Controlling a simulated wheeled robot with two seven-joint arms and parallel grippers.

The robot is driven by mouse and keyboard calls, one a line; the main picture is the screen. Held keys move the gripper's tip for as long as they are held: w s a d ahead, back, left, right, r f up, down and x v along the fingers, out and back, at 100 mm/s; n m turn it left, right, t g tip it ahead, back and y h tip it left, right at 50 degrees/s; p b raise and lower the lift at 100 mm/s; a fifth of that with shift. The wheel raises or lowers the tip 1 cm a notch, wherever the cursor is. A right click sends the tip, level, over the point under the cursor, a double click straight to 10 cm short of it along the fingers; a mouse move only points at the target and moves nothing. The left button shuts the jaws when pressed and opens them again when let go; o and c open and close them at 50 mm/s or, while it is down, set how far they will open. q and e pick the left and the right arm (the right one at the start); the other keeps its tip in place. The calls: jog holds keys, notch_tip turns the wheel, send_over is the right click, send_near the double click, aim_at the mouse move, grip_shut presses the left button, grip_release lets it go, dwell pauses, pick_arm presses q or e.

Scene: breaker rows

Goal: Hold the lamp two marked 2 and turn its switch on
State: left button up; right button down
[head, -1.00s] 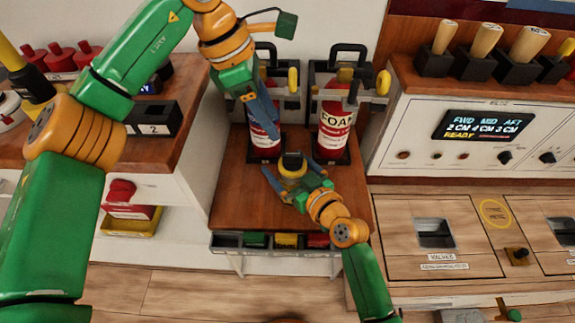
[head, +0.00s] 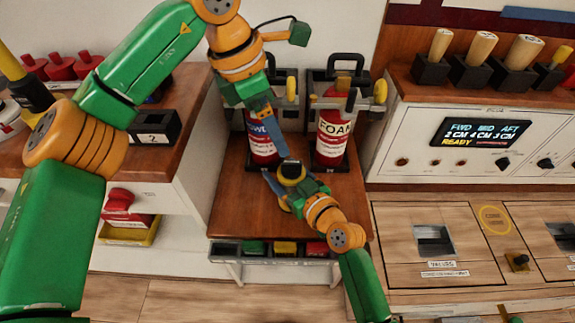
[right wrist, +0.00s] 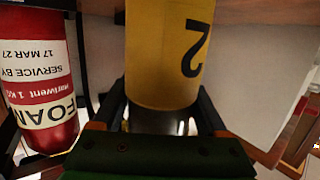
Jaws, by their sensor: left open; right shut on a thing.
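The lamp marked 2 (head: 291,171) is above the small wooden table, its dark top facing the head camera. In the right wrist view its yellow body (right wrist: 165,50) fills the top middle, with the black 2 upside down. My right gripper (head: 289,183) is shut around the lamp, one finger on each side; its fingers (right wrist: 165,118) also show in the right wrist view. My left gripper (head: 279,142) is open, just above the lamp's top, pointing down. I cannot tell whether it touches the lamp. The lamp's switch is not clear to see.
Two red extinguishers, one marked FOAM (head: 332,138), stand just behind the lamp. A wooden table (head: 233,205) lies below it. A console with a lit display (head: 481,133) is at the right. A counter with a black box marked 2 (head: 153,133) is at the left.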

aim_at(292, 163)
pick_arm(q)
jog(key=s+d+r+n+t+y, duration=0.1)
jog(key=s+d+n+t+y, duration=0.25)
jog(key=n, duration=1.05)
jog(key=shift+h, duration=0.25)
jog(key=x, duration=1.1)
jog(key=shift+a+f, duration=0.15)
jog(key=shift+f, duration=0.15)
grip_shut()
